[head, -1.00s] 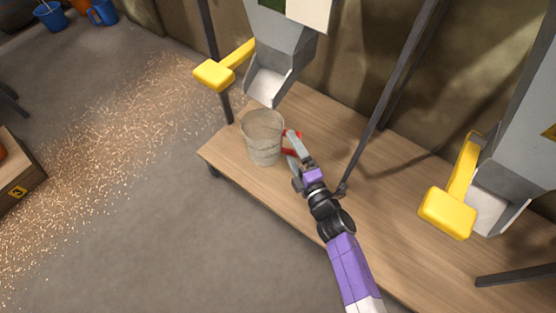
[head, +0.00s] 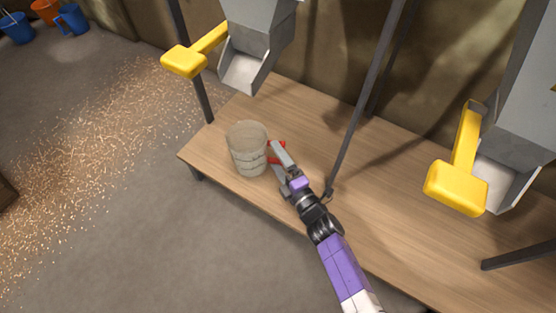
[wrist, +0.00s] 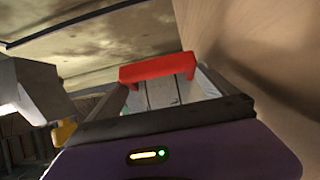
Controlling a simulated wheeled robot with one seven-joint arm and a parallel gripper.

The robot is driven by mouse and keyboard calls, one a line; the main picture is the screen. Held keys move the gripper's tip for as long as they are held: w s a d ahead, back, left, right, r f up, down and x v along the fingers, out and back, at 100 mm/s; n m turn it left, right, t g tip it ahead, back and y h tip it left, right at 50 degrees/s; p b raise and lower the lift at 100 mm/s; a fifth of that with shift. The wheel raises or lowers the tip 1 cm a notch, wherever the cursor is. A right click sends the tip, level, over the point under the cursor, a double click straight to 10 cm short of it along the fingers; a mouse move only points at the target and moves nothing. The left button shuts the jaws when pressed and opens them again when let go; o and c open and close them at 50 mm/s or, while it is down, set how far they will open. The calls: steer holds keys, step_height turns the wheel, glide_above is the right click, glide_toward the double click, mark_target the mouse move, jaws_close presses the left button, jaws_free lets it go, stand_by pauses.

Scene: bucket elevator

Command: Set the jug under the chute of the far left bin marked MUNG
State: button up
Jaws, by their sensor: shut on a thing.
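The jug (head: 247,148) is a clear, greyish vessel with a red handle, upright at the left end of the wooden bench. I cannot tell whether its base touches the bench. My gripper (head: 278,158) is shut on the red handle, on the jug's right side. In the wrist view the red handle (wrist: 158,67) lies across between the fingers. The far left bin's chute (head: 245,70) is grey metal and hangs behind and above the jug, with the jug in front of its mouth. No MUNG label is readable.
A yellow lever (head: 188,60) juts out left of the chute. A dark post (head: 365,100) stands right of my gripper. A second chute (head: 505,185) with a yellow lever (head: 457,187) is at the right. Grain is spilled on the floor (head: 100,150).

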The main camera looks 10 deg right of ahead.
steer(key=o, duration=1.1)
steer(key=shift+f, duration=0.15)
steer(key=shift+r, duration=0.2)
steer(key=p+v, duration=0.4)
steer(key=v, duration=0.7)
steer(key=shift+s, duration=0.15)
steer(key=shift+s+d, duration=0.2)
steer(key=shift+s, duration=0.15)
